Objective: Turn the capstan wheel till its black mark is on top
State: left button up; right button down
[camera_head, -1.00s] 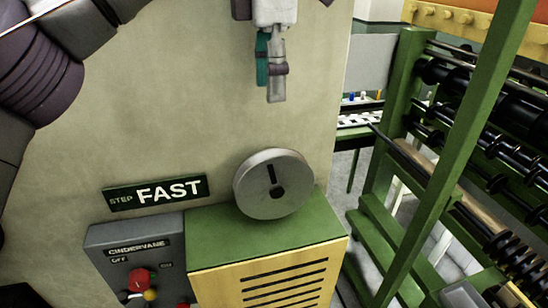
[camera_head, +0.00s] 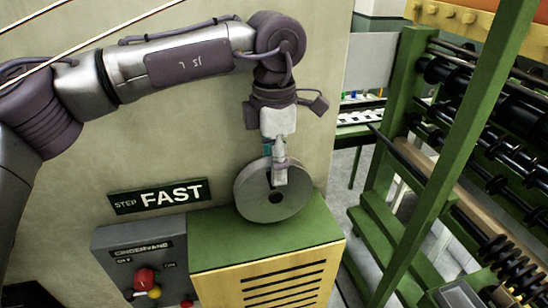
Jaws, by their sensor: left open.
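The capstan wheel (camera_head: 262,207) is a grey metal disc with a dark centre hole, just above the green top of a yellow cabinet. My left gripper (camera_head: 280,174) reaches down from above, with its fingers in front of the wheel's upper part. It is open, and I cannot tell whether it touches the wheel. The fingers cover most of the area above the hole where the black mark showed earlier, so the mark is largely hidden now. My right gripper is not in view.
A "STEP FAST" sign (camera_head: 158,196) is on the wall left of the wheel. Below it is a grey control box (camera_head: 112,256) with a red knob (camera_head: 145,279). The slotted yellow cabinet (camera_head: 225,285) is under the wheel. A green rack (camera_head: 455,165) with black rollers stands at right.

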pick_arm(q)
jog(key=shift+a, duration=0.1)
jog(key=shift+c, duration=1.3)
grip_shut()
jog(key=shift+d+r+y+p, duration=0.15)
jog(key=shift+d+y+p, duration=0.2)
jog(key=shift+y+p, duration=0.2)
jog(key=shift+w+d+g+y, duration=0.1)
jog(key=shift+d+g+y, duration=0.15)
jog(key=shift+g, duration=0.05)
jog(key=shift+a, duration=0.15)
jog(key=shift+o, duration=1.3)
grip_release()
